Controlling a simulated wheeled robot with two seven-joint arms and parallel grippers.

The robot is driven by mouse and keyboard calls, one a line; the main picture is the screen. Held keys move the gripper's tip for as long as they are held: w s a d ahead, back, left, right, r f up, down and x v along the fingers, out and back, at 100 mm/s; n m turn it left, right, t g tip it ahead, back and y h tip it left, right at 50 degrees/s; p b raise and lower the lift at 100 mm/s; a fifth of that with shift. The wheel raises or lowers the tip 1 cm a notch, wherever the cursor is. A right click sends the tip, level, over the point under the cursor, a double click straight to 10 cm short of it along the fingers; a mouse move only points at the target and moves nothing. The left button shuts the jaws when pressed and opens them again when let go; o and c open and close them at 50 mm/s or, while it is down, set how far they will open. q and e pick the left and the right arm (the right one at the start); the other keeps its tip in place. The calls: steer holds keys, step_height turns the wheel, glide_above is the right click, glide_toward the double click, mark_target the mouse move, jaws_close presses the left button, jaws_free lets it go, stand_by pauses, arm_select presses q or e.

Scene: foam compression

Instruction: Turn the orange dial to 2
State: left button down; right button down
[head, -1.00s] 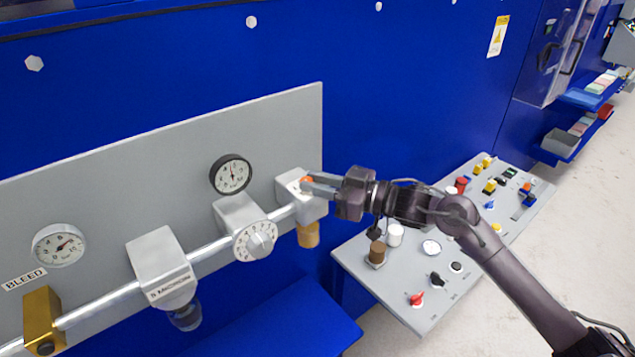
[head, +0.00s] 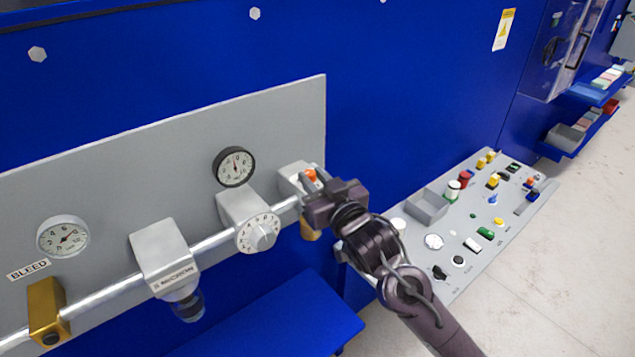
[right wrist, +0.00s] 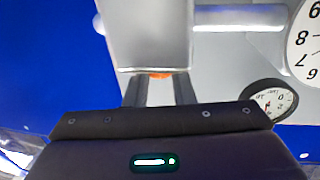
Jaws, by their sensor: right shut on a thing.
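The orange dial (head: 311,175) is on the front of the grey box (head: 290,182) at the right end of the metal pipe. A thin strip of it also shows in the right wrist view (right wrist: 160,75), between the fingertips. My right gripper (head: 309,185) comes in from the lower right and is shut on the orange dial. Its fingers and body cover much of the dial and box, so I cannot read the dial's setting. My left gripper is not in view.
A white numbered dial (head: 258,233) and a round gauge (head: 234,166) sit just left of the box. A grey control panel (head: 470,262) with several buttons and knobs stands at the right. A blue shelf (head: 285,318) lies below the pipe.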

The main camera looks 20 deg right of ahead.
steer(key=h, duration=0.1)
steer(key=m+h, duration=0.1)
steer(key=shift+a+m+h, duration=0.3)
steer(key=shift+a+m+h+p, duration=0.15)
steer(key=shift+m+h+p, duration=0.2)
steer(key=shift+m+h, duration=1)
steer(key=shift+r+h, duration=0.1)
steer(key=shift+h, duration=0.45)
steer(key=c, duration=1.2)
jaws_free()
steer(key=shift+c, duration=0.2)
steer(key=shift+s, duration=0.2)
steer(key=s+a+b, duration=0.1)
steer(key=s+b, duration=0.1)
steer(key=s, duration=0.5)
steer(key=shift+a, duration=0.15)
